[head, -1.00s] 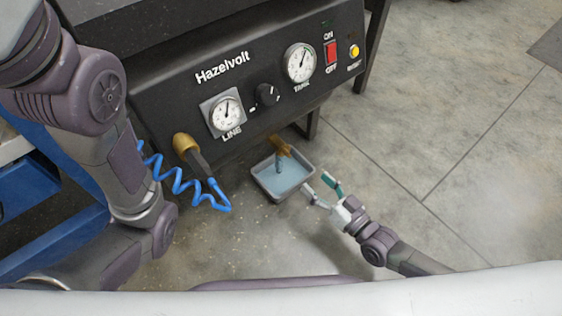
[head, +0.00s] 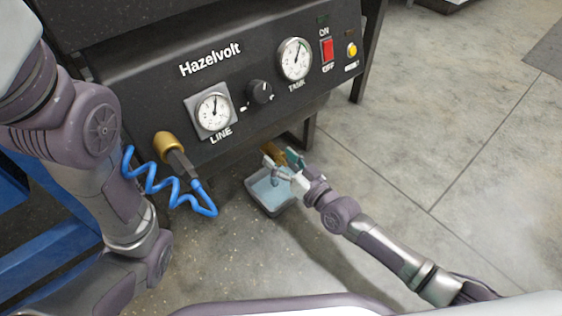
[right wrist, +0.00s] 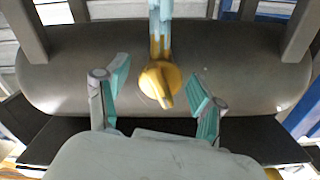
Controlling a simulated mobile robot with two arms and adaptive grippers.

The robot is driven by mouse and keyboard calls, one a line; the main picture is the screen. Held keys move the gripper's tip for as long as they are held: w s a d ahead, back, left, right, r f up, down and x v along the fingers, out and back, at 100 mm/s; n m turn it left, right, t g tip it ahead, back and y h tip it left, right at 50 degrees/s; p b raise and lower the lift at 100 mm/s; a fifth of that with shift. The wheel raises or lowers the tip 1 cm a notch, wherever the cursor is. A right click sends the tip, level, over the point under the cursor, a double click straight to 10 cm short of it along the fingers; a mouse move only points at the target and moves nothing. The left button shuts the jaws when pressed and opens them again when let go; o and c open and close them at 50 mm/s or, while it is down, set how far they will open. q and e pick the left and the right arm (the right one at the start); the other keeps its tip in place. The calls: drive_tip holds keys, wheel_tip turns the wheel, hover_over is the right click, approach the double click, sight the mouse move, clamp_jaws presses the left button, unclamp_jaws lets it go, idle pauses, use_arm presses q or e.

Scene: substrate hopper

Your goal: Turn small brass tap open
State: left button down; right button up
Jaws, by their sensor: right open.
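The small brass tap (right wrist: 160,82) shows in the middle of the right wrist view, on the underside of a dark rounded tank. Its lever points down and slightly right in that view. In the head view the tap (head: 280,149) is mostly hidden behind my right gripper (head: 281,162), under the front edge of the black machine. My right gripper is open, its two teal-padded fingers on either side of the tap, with a visible gap at each side in the wrist view. My left arm is at the left of the head view; its gripper is out of view.
A small grey tray (head: 252,193) with bluish contents is on the floor below the tap. The black panel (head: 240,85) stands above. A blue coiled hose (head: 165,187) hangs from a brass fitting (head: 166,143) to the left. The floor at right is clear.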

drive_tip(key=c, duration=1.1)
drive_tip(key=shift+r+p, duration=0.15)
drive_tip(key=shift+p, duration=0.25)
drive_tip(key=shift+c, duration=0.3)
drive_tip(key=n+p, duration=0.3)
drive_tip(key=shift+r, duration=0.1)
drive_tip(key=shift+f+n, duration=0.2)
drive_tip(key=shift+n, duration=0.4)
drive_tip(key=o, duration=1.2)
drive_tip(key=shift+c, duration=0.2)
